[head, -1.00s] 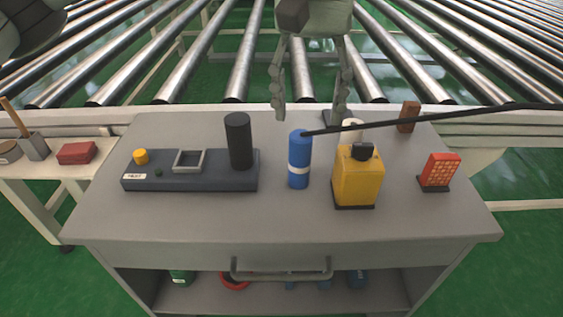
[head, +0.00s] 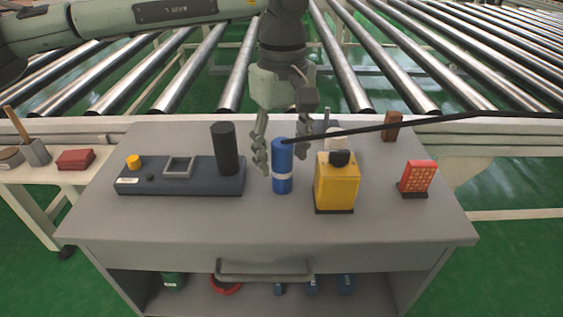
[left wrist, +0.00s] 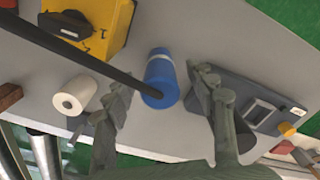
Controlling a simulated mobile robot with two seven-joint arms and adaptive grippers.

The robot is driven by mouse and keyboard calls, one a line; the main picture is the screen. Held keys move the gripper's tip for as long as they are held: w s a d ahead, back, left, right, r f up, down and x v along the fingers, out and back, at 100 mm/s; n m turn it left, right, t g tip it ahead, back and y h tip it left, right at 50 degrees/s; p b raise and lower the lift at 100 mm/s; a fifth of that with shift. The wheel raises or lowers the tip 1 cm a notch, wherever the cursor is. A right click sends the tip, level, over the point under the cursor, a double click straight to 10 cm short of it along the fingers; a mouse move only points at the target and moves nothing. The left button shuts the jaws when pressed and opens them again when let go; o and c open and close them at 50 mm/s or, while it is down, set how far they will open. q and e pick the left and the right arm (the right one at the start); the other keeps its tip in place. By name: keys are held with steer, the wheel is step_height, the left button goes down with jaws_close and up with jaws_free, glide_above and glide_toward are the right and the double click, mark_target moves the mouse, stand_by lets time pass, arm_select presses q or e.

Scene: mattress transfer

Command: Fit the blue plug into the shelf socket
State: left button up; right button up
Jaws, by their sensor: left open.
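The blue plug (head: 282,165) is a blue cylinder with a white band, upright on the grey table (head: 210,222). A black cable (head: 420,121) runs from its top to the right. It also shows in the left wrist view (left wrist: 161,72), between the finger ends. My left gripper (head: 290,148) is open and points down at the plug from its far side. One finger is just left of the plug; the other is partly hidden behind the plug and cable. Contact cannot be told. A dark base (head: 205,182) at left has a square grey frame (head: 179,167); I cannot tell if this is the socket. My right gripper is out of view.
A black cylinder (head: 224,149) stands on the base, left of the plug. A yellow box (head: 337,185) stands close on the right. A white roll (left wrist: 75,97) is behind it. A red grid block (head: 417,177) is farther right. The table front is clear.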

arm_select(q)
steer(key=shift+f, duration=0.85)
steer(key=shift+c, duration=0.5)
jaws_close()
steer(key=shift+r, duration=0.15)
